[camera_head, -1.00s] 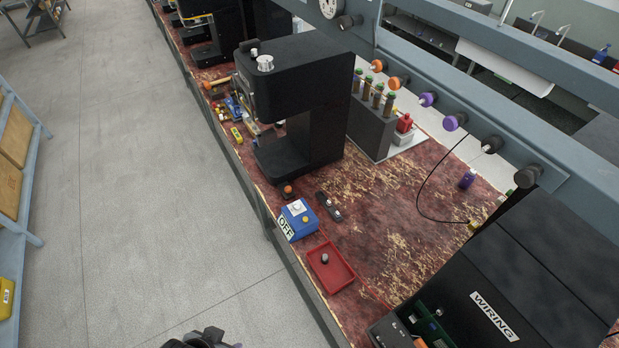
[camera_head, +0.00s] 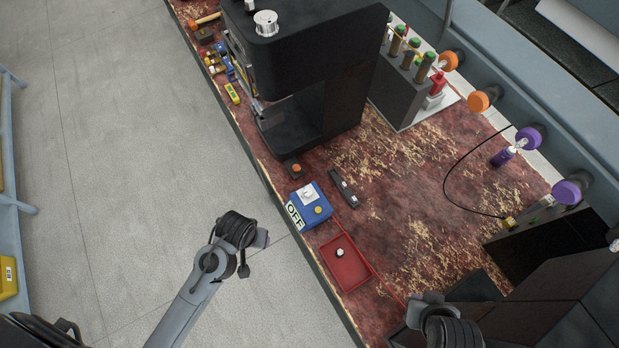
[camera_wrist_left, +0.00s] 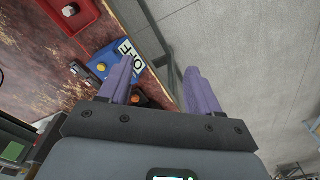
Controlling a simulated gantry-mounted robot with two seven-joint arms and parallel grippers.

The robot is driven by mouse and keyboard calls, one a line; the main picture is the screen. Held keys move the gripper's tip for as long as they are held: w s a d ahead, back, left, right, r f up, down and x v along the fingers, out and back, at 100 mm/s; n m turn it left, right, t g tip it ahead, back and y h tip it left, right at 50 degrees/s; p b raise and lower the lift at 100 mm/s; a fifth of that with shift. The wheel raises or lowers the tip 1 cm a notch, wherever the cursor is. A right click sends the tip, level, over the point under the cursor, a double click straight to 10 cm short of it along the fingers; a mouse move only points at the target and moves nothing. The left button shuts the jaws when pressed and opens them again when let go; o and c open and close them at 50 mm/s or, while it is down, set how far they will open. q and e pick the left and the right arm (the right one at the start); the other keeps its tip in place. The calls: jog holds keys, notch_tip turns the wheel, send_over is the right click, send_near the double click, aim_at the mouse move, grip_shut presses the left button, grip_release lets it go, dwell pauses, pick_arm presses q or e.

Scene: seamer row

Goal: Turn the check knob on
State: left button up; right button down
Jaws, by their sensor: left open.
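A blue box (camera_head: 322,203) with a white "OFF" label (camera_head: 293,217) sits on the bench's near edge. It carries a white plate with a pale knob (camera_head: 307,192) and a yellow button (camera_head: 318,210). My left gripper (camera_head: 262,238) is over the floor side, left of the box and apart from it. In the left wrist view my left gripper (camera_wrist_left: 160,75) is open and empty; one finger covers part of the blue box (camera_wrist_left: 105,57), and the knob is not clear there. My right gripper (camera_head: 428,300) is at the lower right; its jaws are not readable.
A red tray (camera_head: 357,279) with a small knob-like part (camera_head: 340,252) lies beside the box. A black bar (camera_head: 344,188) and an orange button (camera_head: 296,168) are close by. A tall black machine (camera_head: 320,95) stands behind. The bench's middle is mostly clear.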

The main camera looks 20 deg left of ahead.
pick_arm(q)
jog(key=w+f+n+g+b, duration=0.1)
jog(key=w+f+n+b, duration=0.15)
jog(key=w+f, duration=0.45)
jog(key=n+b, duration=0.3)
jog(key=b, duration=0.5)
send_near(308, 191)
notch_tip(308, 191, down, 7)
jog(key=shift+s+a+r+b, duration=0.1)
jog(key=shift+a+r+b, duration=0.05)
jog(key=shift+b, duration=0.65)
jog(key=shift+f, duration=0.9)
jog(key=c, duration=1)
